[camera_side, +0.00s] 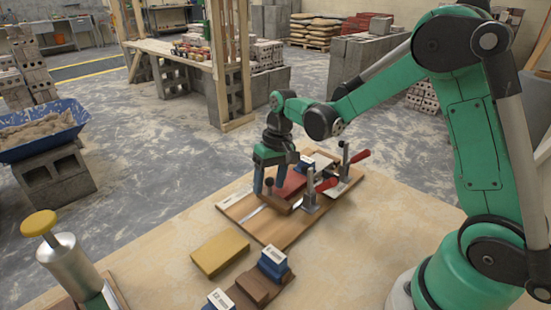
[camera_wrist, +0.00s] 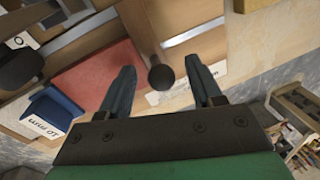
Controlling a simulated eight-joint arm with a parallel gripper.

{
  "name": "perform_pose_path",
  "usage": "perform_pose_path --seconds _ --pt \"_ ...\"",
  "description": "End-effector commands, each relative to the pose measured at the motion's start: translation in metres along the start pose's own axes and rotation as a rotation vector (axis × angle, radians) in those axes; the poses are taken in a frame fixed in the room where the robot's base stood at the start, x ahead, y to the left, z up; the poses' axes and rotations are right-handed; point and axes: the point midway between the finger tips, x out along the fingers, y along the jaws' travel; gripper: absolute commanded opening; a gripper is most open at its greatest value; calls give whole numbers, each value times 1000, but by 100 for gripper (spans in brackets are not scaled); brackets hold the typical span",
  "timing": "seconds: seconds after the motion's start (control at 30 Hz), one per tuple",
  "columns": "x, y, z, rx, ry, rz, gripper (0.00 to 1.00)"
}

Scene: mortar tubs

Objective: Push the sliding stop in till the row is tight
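The sliding stop (camera_side: 277,204) is a brown wooden block with a dark round knob (camera_wrist: 161,77); it sits on the wooden board (camera_side: 284,232) over a metal track (camera_wrist: 193,34). A red block (camera_wrist: 98,74) lies beside it, with a blue block (camera_wrist: 57,105) bearing a white label at the other end of the row. I cannot tell whether the stop and red block touch. My gripper (camera_side: 270,182) is low over the stop. In the wrist view its two fingers (camera_wrist: 160,76) are apart, one on each side of the knob, with gaps visible.
Toggle clamps (camera_side: 310,194) with red handles stand on the board right of the row. A yellow block (camera_side: 220,252), a blue block with a white label (camera_side: 273,263) and a brown block (camera_side: 252,289) lie in front. A metal cylinder with a yellow cap (camera_side: 65,262) stands front left.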

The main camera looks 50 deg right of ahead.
Motion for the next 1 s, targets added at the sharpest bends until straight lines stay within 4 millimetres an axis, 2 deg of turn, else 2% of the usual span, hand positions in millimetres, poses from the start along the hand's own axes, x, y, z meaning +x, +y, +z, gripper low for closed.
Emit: perform_pose_path --seconds 0.17,0.53,1.0 --pt "-6 0 0 0 0 -1 59" --pt "-52 0 0 0 0 0 59" --pt "-60 -2 4 -7 16 5 59"
